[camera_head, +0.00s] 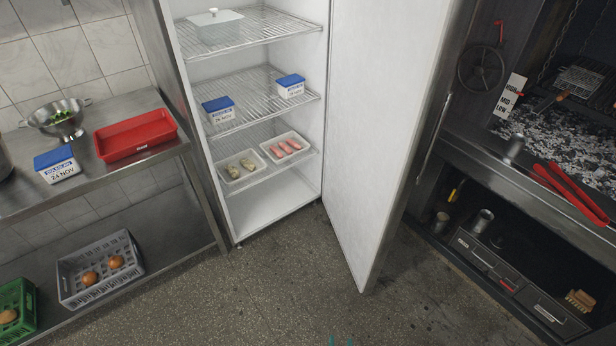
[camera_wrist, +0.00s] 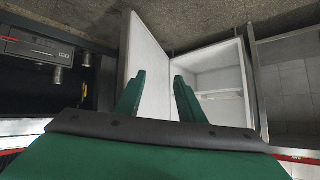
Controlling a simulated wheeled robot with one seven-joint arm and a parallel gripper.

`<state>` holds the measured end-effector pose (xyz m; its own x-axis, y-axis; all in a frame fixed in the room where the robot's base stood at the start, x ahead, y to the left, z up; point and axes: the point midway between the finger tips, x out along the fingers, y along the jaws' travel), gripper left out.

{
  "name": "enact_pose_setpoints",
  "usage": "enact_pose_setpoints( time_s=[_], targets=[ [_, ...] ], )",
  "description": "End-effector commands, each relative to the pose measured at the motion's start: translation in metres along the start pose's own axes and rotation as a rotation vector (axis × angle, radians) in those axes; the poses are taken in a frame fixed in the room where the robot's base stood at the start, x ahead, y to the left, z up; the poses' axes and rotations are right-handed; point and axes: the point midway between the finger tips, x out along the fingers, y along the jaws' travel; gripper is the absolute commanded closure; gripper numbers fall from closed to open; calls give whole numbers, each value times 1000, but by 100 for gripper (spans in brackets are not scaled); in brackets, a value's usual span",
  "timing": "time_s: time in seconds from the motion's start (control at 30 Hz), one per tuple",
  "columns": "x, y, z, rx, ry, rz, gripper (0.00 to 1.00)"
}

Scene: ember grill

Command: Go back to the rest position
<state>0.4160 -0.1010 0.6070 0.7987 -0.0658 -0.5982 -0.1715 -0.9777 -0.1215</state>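My gripper (camera_wrist: 158,88) shows in the wrist view with its two green fingers spread apart and nothing between them. In the head view only two small teal tips show at the bottom edge, near the middle. The open fridge door (camera_head: 385,130) stands out from the fridge (camera_head: 270,205) into the room. In the wrist view the door (camera_wrist: 148,75) lies beyond the fingers, and I cannot tell the distance between them.
A steel shelf unit (camera_head: 200,200) stands left with a red tray (camera_head: 135,136), a colander (camera_head: 58,118) and a lidded tub (camera_head: 57,165). The grill (camera_head: 540,165) stands right, red tongs (camera_head: 572,193) on its edge. Speckled floor (camera_head: 270,290) is clear in front.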

Motion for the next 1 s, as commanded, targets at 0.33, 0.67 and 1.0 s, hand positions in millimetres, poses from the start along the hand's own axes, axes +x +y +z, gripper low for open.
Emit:
enact_pose_setpoints(
  time_s=[0.33, 0.67, 1.0],
  targets=[
    [-103, -31, 8, -72, 107, 39, 64],
    [-207, -62, -23, -136, 245, 4, 64],
    [-295, -93, -70, -180, 375, -82, 64]
  ],
)
